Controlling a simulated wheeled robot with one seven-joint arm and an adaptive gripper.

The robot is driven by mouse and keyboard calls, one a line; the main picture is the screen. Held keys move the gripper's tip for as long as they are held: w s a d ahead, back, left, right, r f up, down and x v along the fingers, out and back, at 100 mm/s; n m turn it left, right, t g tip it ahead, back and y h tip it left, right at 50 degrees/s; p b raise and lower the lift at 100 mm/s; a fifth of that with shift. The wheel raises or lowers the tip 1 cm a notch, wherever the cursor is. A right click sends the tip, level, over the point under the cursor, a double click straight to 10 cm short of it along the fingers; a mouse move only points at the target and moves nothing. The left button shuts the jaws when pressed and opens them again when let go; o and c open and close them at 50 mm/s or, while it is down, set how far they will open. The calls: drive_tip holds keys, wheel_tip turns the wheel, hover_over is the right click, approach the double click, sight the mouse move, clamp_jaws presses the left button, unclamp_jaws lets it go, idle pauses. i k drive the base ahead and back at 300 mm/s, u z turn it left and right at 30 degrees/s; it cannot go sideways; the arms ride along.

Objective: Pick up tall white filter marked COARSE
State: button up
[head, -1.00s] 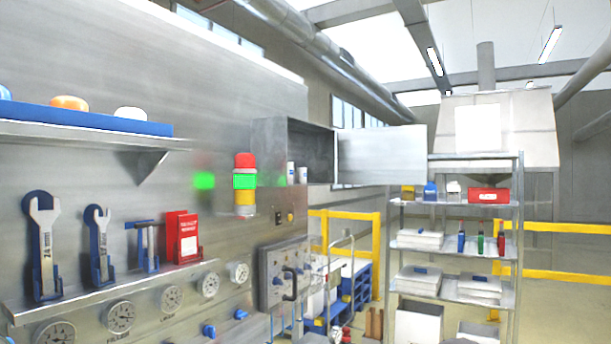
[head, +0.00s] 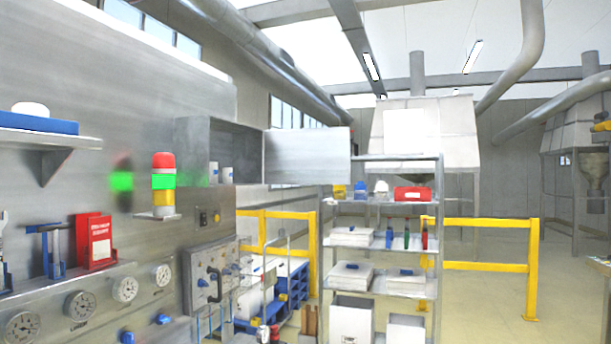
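Two small white cylinders, a left one (head: 213,172) and a right one (head: 227,174), stand in the open metal wall cabinet (head: 190,148) left of centre. They may be filters, but any marking is too small to read, so I cannot tell whether one says COARSE. The left one looks slightly taller. The cabinet door (head: 306,156) is swung open to the right. My gripper is not in view.
A signal light (head: 163,183) with its green lit stands on the panel left of the cabinet. A red box (head: 94,241) and tools sit on the left ledge. A metal shelf rack (head: 437,250) stands right of centre, with yellow railings (head: 488,266) behind. Open floor lies to the right.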

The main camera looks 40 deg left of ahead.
sight(213, 165)
drive_tip(key=z, duration=0.6)
drive_tip(key=i, duration=1.6)
drive_tip(key=u, duration=3.4)
